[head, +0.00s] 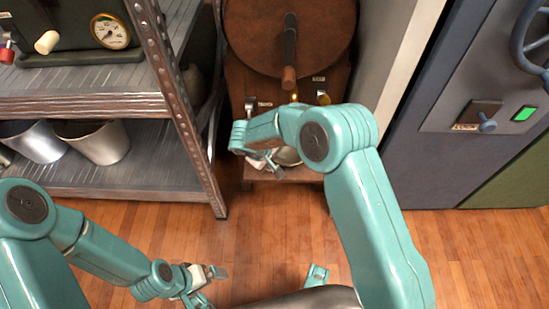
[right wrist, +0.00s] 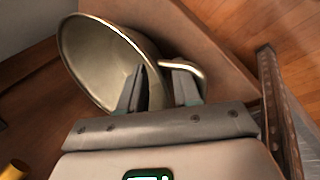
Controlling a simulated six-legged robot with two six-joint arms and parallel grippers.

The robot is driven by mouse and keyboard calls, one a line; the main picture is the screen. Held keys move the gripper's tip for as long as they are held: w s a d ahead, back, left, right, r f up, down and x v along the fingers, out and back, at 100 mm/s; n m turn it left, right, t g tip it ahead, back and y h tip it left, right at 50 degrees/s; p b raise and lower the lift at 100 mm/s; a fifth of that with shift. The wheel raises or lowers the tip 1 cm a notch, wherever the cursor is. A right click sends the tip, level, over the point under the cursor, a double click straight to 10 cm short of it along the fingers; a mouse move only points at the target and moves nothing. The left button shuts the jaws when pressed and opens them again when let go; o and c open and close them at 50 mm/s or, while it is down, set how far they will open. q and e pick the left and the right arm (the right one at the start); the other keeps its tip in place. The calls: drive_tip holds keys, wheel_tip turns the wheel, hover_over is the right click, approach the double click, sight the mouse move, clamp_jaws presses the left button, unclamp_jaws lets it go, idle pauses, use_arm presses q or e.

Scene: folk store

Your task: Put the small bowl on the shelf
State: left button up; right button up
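A small silvery metal bowl (right wrist: 105,62) with a curved handle sits tilted in the right wrist view, on a brown wooden surface. In the head view the bowl (head: 288,157) is mostly hidden behind my right arm. My right gripper (right wrist: 158,88) is open at the bowl's handle side, one finger over the bowl and the other by the handle. I cannot tell whether they touch it. In the head view my right gripper (head: 268,165) is over the wooden stand's low ledge. My left gripper (head: 208,285) is open and empty above the floor. A metal shelf (head: 160,165) stands at left.
Metal buckets (head: 95,140) stand on the lower shelf, and a dark device with a gauge (head: 110,31) on the upper one. The wooden stand (head: 240,85) carries a large round disc. A grey safe-like door (head: 455,110) is at right. The wooden floor (head: 270,225) between is clear.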

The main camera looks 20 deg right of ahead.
drive_tip(key=shift+r, duration=0.1)
drive_tip(key=shift+r+p, duration=0.25)
drive_tip(key=shift+p, duration=0.1)
drive_tip(key=p+v, duration=0.3)
drive_tip(key=v, duration=0.8)
drive_tip(key=s+f+m+y, duration=0.2)
drive_tip(key=s+f, duration=0.3)
drive_tip(key=s, duration=0.3)
drive_tip(key=s+d+f+m+g+y, duration=0.1)
drive_tip(key=s+f+m+y, duration=0.2)
drive_tip(key=s+f, duration=0.3)
drive_tip(key=s+d+f+m+g+y, duration=0.1)
drive_tip(key=s+f, duration=0.4)
drive_tip(key=s, duration=0.7)
drive_tip(key=m+y, duration=0.1)
drive_tip(key=y, duration=0.1)
drive_tip(key=shift+d+f+m+y, duration=0.15)
drive_tip(key=shift+d+m+y, duration=0.1)
drive_tip(key=shift+m+y, duration=0.15)
